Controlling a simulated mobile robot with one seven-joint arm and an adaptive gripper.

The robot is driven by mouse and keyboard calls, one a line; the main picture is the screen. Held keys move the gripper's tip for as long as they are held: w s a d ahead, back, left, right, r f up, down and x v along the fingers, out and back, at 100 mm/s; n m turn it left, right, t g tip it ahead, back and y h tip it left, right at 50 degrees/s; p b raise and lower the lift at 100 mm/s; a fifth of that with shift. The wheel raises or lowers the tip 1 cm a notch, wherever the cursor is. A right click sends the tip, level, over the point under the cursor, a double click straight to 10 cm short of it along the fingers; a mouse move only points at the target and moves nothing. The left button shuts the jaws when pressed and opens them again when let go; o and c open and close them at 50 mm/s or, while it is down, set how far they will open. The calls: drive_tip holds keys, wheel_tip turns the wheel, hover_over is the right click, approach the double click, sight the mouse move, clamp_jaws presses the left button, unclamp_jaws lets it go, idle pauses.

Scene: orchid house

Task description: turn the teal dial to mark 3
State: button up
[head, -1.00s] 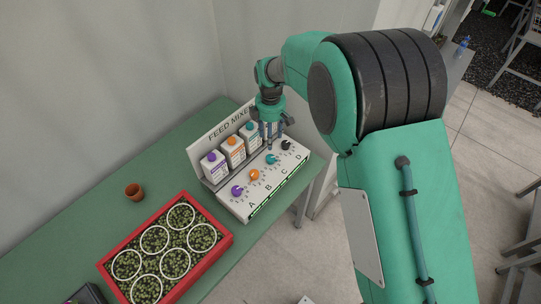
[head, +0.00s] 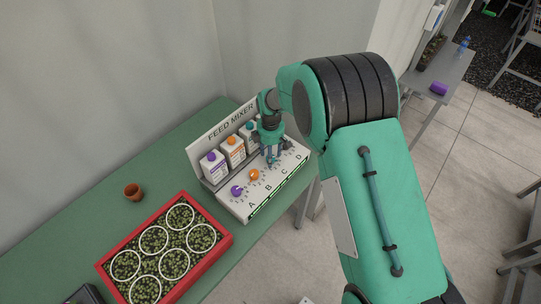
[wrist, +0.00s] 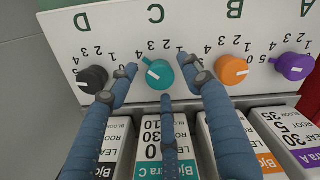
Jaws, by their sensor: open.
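In the head view the gripper largely hides the dial.
A black dial (wrist: 92,78) and an orange dial (wrist: 231,70) flank the teal one closely. A purple dial (head: 236,190) is farther along. Bottles (head: 214,166) stand behind the dials. A red tray (head: 215,250) and a small clay pot (head: 134,192) are on the green table (head: 75,235).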

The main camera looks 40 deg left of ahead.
drive_tip(key=c, duration=1.2)
drive_tip(key=shift+m, duration=3.1)
drive_tip(key=o, duration=1.2)
